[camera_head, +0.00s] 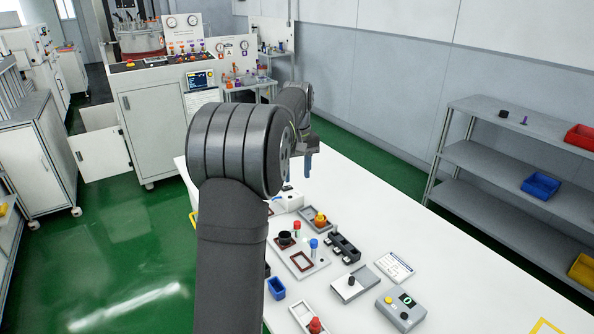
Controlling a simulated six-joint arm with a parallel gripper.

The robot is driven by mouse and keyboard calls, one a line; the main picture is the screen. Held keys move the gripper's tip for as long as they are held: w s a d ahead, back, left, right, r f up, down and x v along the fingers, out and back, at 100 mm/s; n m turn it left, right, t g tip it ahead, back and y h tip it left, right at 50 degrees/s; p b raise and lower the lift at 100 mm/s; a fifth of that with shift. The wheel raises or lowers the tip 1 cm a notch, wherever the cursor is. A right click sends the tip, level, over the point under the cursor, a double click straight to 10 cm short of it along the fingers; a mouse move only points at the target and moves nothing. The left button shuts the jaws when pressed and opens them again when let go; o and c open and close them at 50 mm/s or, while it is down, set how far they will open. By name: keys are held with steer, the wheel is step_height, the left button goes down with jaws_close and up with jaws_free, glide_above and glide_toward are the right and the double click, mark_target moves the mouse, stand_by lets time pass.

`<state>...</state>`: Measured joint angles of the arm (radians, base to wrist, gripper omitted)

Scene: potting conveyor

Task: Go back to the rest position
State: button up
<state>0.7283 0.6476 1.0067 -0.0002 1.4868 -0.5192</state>
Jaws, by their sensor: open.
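My gripper (307,165) shows only partly, beyond my large dark arm joint. Its blue fingertips point down above the far part of the white table (455,285). It is open, and I see nothing held in it. My arm covers the left part of the table and whatever lies behind it.
Below the gripper are a white box (288,199), a grey tray with a yellow and red part (320,219), a fixture plate (301,262), a black block (344,247) and a button box (400,310). A blue bin (276,288) stands near my arm. Shelves (505,160) stand right.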

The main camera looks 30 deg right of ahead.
mark_target(297, 222)
stand_by(0.6)
step_height(297, 222, down, 17)
steer(key=shift+f, duration=0.15)
stand_by(0.4)
